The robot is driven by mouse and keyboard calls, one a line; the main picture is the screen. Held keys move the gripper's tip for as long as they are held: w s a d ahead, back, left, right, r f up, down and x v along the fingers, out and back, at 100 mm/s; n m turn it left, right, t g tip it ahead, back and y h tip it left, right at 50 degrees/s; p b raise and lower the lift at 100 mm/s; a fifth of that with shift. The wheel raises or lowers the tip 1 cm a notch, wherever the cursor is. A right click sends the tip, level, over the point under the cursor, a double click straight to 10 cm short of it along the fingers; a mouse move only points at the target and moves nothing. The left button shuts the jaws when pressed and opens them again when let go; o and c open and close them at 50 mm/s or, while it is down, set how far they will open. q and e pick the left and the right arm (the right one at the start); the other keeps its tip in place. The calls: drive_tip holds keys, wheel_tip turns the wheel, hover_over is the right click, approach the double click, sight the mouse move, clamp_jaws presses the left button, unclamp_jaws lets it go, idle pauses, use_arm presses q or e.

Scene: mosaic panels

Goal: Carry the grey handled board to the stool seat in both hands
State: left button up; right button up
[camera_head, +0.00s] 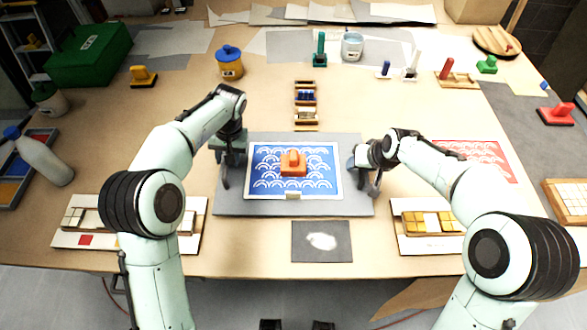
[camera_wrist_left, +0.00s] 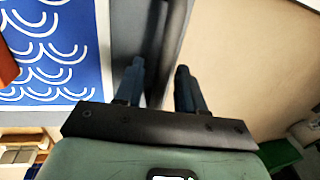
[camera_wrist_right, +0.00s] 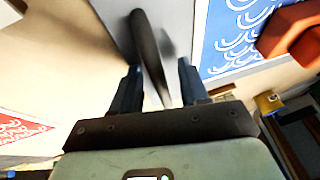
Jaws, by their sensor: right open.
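The grey handled board (camera_head: 226,199) lies flat on the table. A blue panel with white wave arcs (camera_head: 258,183) lies on it, with an orange handled block (camera_head: 293,169) on top. My left gripper (camera_head: 224,178) is at the board's left edge; its fingers (camera_wrist_left: 158,88) stand either side of a dark bar handle (camera_wrist_left: 174,45). Whether they press on it is unclear. My right gripper (camera_head: 372,184) is at the right edge, open, with its fingers (camera_wrist_right: 160,85) either side of the other dark handle (camera_wrist_right: 149,50). I cannot make out a stool seat.
Trays of tiles (camera_head: 190,222) (camera_head: 402,238) flank the board near the front edge. A dark card with a white patch (camera_head: 310,250) lies in front. A red wave panel (camera_head: 480,158) is at the right. Pots, including a yellow one (camera_head: 230,68), stand behind.

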use_arm(q)
clamp_jaws()
use_arm(e)
clamp_jaws()
idle(1.2)
